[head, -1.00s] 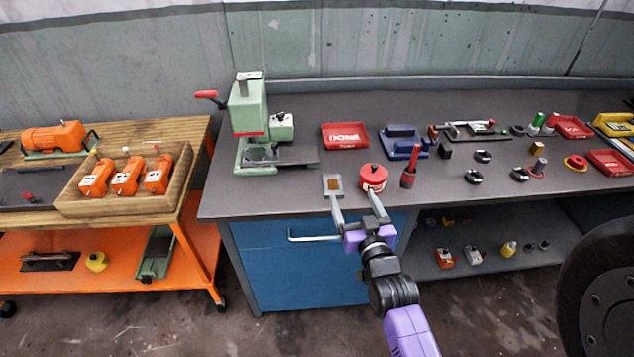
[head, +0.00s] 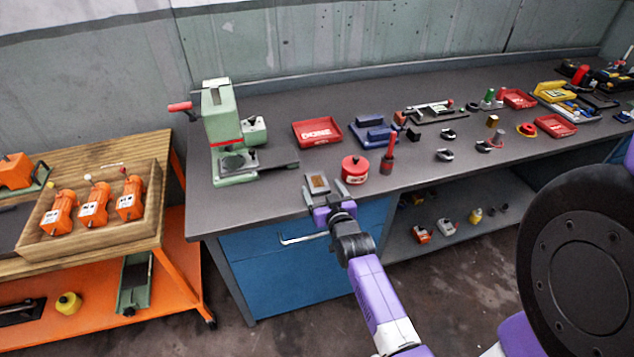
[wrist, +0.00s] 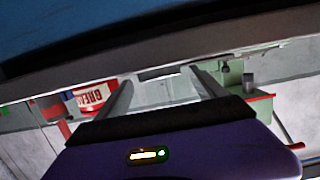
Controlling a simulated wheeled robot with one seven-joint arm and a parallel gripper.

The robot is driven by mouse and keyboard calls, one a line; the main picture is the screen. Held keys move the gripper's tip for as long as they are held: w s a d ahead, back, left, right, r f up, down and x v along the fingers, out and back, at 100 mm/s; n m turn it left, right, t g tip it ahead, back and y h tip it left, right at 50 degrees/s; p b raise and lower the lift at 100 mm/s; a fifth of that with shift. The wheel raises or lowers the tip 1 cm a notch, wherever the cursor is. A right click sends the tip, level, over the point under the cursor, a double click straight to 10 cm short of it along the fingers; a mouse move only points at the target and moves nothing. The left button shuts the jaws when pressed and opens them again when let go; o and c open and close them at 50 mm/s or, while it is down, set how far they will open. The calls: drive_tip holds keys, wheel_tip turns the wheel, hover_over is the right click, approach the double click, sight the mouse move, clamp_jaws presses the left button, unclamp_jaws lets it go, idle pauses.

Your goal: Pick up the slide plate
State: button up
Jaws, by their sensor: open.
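A small flat light-grey plate with a brown middle, which looks like the slide plate (head: 317,184), lies at the bench's front edge in the head view. My gripper (head: 324,191) is open at that edge, its two fingers pointing at the bench, with the plate at or between the fingertips. I cannot tell whether they touch it. In the wrist view the open fingers (wrist: 161,77) reach toward the bench edge, and a thin grey edge, likely the slide plate (wrist: 160,73), shows between their tips.
A round red tin (head: 355,169) stands just right of the plate, with a red-handled tool (head: 388,155) beyond it. A green press (head: 222,140) stands back left and a red tray (head: 317,132) behind. The blue cabinet (head: 285,260) is below the bench edge.

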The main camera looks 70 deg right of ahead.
sight(318, 184)
drive_tip(key=shift+x, duration=1.65)
drive_tip(key=shift+f, duration=0.1)
clamp_jaws()
